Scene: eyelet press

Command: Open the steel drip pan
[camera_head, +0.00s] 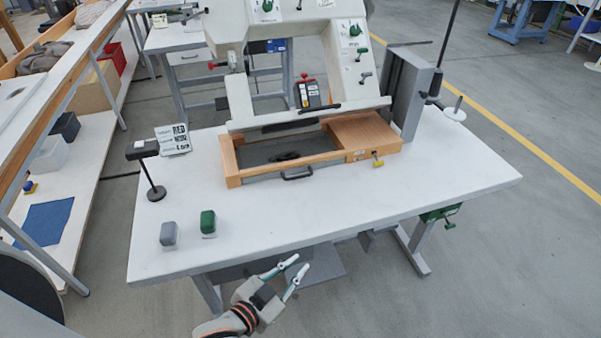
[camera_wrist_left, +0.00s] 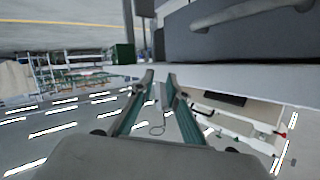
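In the left wrist view a grey front (camera_wrist_left: 240,42) with a handle (camera_wrist_left: 250,10) fills the upper right. My left gripper (camera_head: 299,265) is in front of the table's near edge, apart from the handle. Its fingers are parted and empty, also in the left wrist view (camera_wrist_left: 160,77). My right gripper is not in view.
The table's front right is clear.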

